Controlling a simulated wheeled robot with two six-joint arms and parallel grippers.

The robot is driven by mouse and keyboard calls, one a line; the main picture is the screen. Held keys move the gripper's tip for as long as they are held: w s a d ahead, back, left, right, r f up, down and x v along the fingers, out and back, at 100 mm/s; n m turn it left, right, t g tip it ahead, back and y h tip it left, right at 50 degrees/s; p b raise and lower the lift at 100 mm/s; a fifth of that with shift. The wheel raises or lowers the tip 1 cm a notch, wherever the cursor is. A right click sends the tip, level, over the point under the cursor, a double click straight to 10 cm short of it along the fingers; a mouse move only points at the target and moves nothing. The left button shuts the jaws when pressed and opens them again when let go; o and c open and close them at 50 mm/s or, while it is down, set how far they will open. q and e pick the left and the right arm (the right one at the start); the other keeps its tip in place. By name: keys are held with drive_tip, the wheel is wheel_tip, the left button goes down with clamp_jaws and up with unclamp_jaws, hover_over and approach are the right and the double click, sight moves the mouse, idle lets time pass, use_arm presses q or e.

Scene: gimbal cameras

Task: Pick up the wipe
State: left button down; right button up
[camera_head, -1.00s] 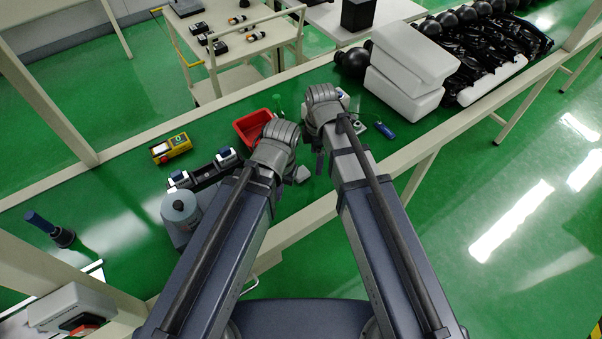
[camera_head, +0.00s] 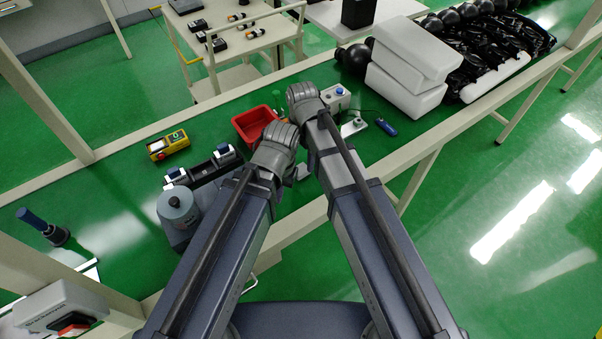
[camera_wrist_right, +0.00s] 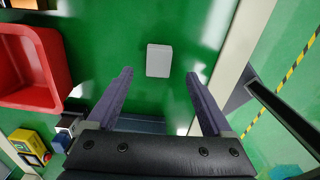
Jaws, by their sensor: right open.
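The wipe (camera_wrist_right: 159,60) is a small pale rectangle lying flat on the green table in the right wrist view. My right gripper (camera_wrist_right: 160,75) is open, its two dark fingers spread below and to either side of the wipe in the picture; nothing is between them in its grasp. In the head view my right wrist (camera_head: 305,98) hides its own fingers. My left wrist (camera_head: 274,150) is beside it, and its jaws cannot be made out. A pale shape beside the left wrist may be the wipe, partly hidden.
A red bin (camera_head: 240,130) stands behind my left wrist. A yellow device (camera_head: 168,146), a dark fixture and a grey rounded container (camera_head: 178,215) are to the left. A white button box (camera_head: 336,97), a blue-handled item (camera_head: 387,127) and white blocks (camera_head: 405,90) are to the right.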

sight(278, 211)
drive_tip(key=shift+f, duration=0.1)
use_arm(q)
wheel_tip(278, 211, down, 5)
drive_tip(key=b, duration=0.5)
drive_tip(key=shift+f, duration=0.1)
use_arm(e)
wheel_tip(278, 211, down, 5)
drive_tip(key=shift+a+f, duration=0.1)
clamp_jaws()
drive_tip(key=shift+r, duration=0.25)
